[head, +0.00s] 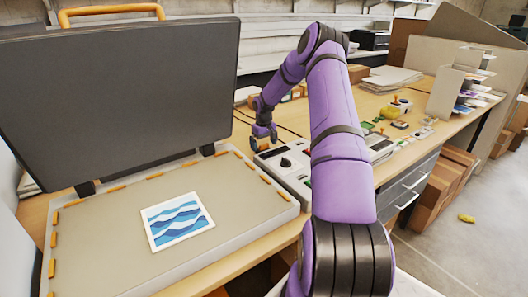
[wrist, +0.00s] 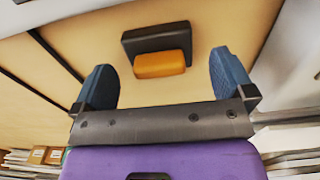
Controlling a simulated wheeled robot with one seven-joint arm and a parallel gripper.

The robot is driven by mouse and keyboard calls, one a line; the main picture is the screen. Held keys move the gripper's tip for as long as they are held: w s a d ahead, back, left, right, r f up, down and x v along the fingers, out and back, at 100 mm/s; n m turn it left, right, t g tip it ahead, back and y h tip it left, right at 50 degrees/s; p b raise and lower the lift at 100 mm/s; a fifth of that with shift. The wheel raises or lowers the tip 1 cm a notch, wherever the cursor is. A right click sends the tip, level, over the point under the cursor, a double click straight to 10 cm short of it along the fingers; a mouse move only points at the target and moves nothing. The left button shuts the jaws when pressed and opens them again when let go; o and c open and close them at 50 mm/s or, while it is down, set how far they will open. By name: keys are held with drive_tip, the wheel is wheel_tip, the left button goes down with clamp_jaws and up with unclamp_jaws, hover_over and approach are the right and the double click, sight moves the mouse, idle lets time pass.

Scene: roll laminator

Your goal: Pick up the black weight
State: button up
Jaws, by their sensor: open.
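The black weight (wrist: 130,45) is a dark block with an orange block-shaped part, seen in the wrist view on the light wood table. It lies between the lines of my two blue fingers, just beyond their tips, and nothing touches it. My gripper (wrist: 165,80) is open and empty. In the head view my gripper (head: 262,140) hangs low over the table behind the control panel. There the weight is mostly hidden by my gripper, and I cannot make it out clearly.
A laminator with a raised dark lid (head: 120,95) and a flat bed (head: 110,235) holding a blue wave picture (head: 178,220) fills the left. A grey control panel (head: 287,165) stands close to my gripper. Paper stacks (head: 392,80) and small items lie farther along the table.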

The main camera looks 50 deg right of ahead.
wheel_tip(320, 180, down, 3)
drive_tip(key=shift+r, duration=0.1)
drive_tip(key=c, duration=1.3)
